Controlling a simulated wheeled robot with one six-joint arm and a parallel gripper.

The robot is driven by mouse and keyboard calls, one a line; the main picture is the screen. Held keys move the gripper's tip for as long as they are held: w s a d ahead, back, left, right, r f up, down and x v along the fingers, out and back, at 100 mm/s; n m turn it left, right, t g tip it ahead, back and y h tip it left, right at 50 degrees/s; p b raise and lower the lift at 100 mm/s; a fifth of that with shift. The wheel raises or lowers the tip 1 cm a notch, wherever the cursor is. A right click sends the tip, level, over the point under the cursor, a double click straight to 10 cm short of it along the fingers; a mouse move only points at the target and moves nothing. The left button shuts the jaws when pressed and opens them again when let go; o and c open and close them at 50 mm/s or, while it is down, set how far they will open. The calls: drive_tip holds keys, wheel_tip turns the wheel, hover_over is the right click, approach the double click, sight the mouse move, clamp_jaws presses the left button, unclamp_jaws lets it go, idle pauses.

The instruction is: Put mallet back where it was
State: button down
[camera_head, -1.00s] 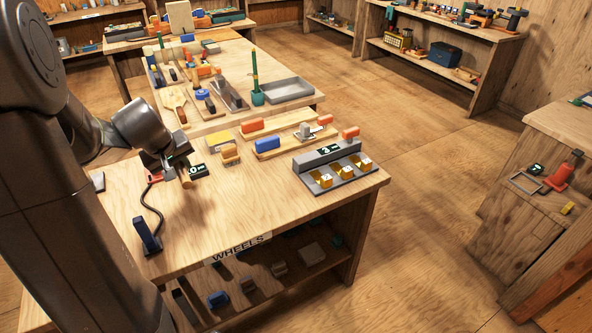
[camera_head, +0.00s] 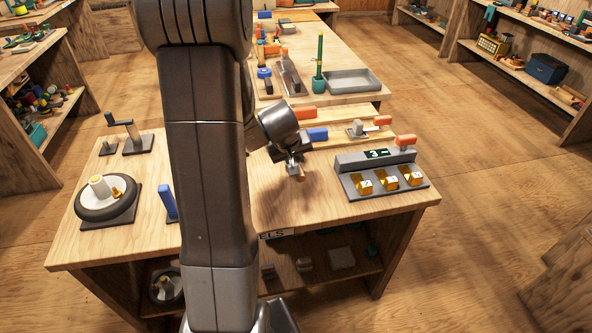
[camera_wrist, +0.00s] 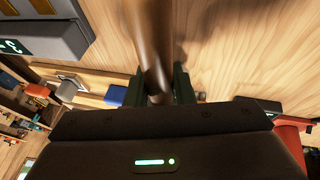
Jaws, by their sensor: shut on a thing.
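My gripper (camera_wrist: 160,90) is shut on a smooth brown cylindrical handle, taken to be the mallet (camera_wrist: 148,35), which runs up out of the top of the wrist view. The mallet's head cannot be made out. In the head view my gripper (camera_head: 293,168) hangs above the near bench, left of the grey three-slot unit, with a small tan part showing under it. My arm hides part of the bench.
The grey unit with yellow blocks (camera_head: 383,185) stands at the bench's right. Boards with orange and blue blocks (camera_head: 343,133) lie behind. A black tyre on a stand (camera_head: 106,203) and a blue upright handle (camera_head: 168,203) are at left. Bench surface in front of the gripper looks clear.

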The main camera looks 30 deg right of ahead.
drive_tip(key=shift+f+b, duration=0.75)
drive_tip(key=shift+f, duration=1.1)
drive_tip(key=shift+f, duration=0.15)
drive_tip(key=c, duration=1.3)
unclamp_jaws()
drive_tip(key=shift+o, duration=0.2)
drive_tip(key=shift+a+r, duration=0.1)
drive_tip(key=shift+r, duration=0.35)
drive_tip(key=p+v, duration=0.2)
drive_tip(key=v, duration=0.9)
drive_tip(key=shift+s+r, duration=0.15)
drive_tip(key=shift+s, duration=0.05)
drive_tip(key=shift+a, duration=0.1)
